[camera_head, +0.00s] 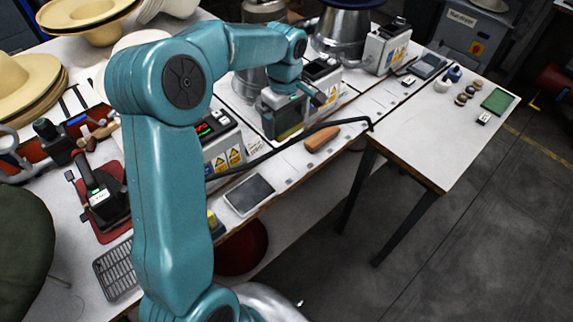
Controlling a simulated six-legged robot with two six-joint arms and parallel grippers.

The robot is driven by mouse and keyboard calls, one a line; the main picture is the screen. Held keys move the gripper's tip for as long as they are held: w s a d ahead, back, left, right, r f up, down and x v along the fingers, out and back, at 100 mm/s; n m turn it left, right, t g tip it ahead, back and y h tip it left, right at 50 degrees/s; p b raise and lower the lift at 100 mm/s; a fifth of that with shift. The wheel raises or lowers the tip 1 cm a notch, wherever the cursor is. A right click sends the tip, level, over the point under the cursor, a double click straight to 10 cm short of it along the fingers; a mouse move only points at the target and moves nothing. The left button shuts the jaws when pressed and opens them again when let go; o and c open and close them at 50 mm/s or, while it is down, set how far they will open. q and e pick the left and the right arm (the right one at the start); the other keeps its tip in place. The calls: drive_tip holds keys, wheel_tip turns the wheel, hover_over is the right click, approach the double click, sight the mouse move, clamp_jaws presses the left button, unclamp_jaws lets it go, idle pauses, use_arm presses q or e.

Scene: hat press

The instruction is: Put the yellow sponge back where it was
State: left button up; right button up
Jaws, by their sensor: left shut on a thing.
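My left arm comes in from the lower left and reaches over the table. I cannot tell whether the sponge touches anything below. A small yellow and grey thing (213,221) shows just right of my arm near the table's front edge, partly hidden. My right gripper is not in view.
A control box with warning labels (222,150) and a dark cable stand near the gripper. A brown wooden-looking block (322,138) and a grey pad (249,194) lie along the front edge. A side table (440,140) stands at right, mostly clear. Hats (25,85) are stacked at left.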

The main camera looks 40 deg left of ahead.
sight(286, 168)
use_arm(q)
wheel_tip(286, 168, down, 16)
drive_tip(key=shift+w+f+p, duration=0.1)
drive_tip(key=shift+p, duration=0.45)
